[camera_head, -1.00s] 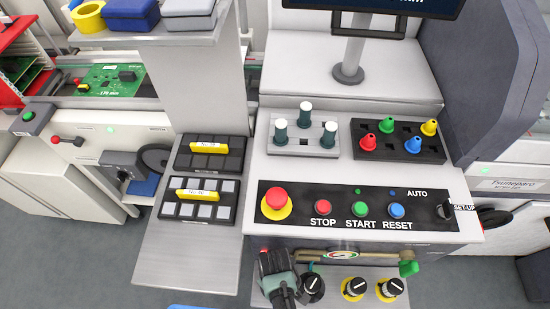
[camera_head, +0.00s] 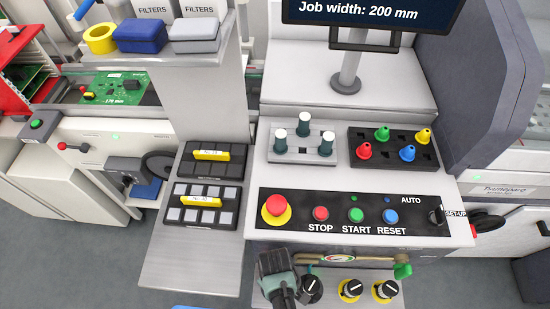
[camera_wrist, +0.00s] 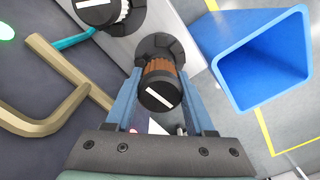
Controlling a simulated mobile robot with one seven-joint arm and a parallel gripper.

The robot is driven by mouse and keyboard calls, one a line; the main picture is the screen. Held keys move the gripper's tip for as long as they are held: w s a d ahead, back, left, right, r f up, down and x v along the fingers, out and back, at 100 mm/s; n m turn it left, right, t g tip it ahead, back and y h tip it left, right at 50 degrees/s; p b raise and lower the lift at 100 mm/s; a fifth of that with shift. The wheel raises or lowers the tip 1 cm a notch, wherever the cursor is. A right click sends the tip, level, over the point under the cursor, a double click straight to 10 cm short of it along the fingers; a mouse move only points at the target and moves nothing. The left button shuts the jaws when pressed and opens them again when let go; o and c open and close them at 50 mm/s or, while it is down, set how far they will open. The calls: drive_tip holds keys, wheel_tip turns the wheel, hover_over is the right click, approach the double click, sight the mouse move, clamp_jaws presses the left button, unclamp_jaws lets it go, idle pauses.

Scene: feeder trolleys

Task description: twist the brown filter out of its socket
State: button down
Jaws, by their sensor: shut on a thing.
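The brown filter (camera_wrist: 161,72) shows in the wrist view, with ribbed brown sides and a black cap carrying a white bar. The bar runs slantwise. Its base is at a dark socket (camera_wrist: 158,46) on the pale panel. How deep it sits in the socket I cannot tell. My gripper (camera_wrist: 160,84) has one blue-grey finger on each side of the filter and is shut on it. In the head view my gripper (camera_head: 276,276) is low in the picture, left of the other filter caps, and hides the brown filter.
A black-capped filter (camera_head: 310,290) is close to the right of my gripper, with two yellow-collared ones (camera_head: 350,289) farther right. A tan handle bar (camera_wrist: 68,110) is close on the left in the wrist view. An open blue bin (camera_wrist: 262,62) stands to the right.

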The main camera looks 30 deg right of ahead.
drive_tip(key=shift+r+p, duration=1.1)
drive_tip(key=shift+r, duration=0.15)
drive_tip(key=shift+s, duration=0.1)
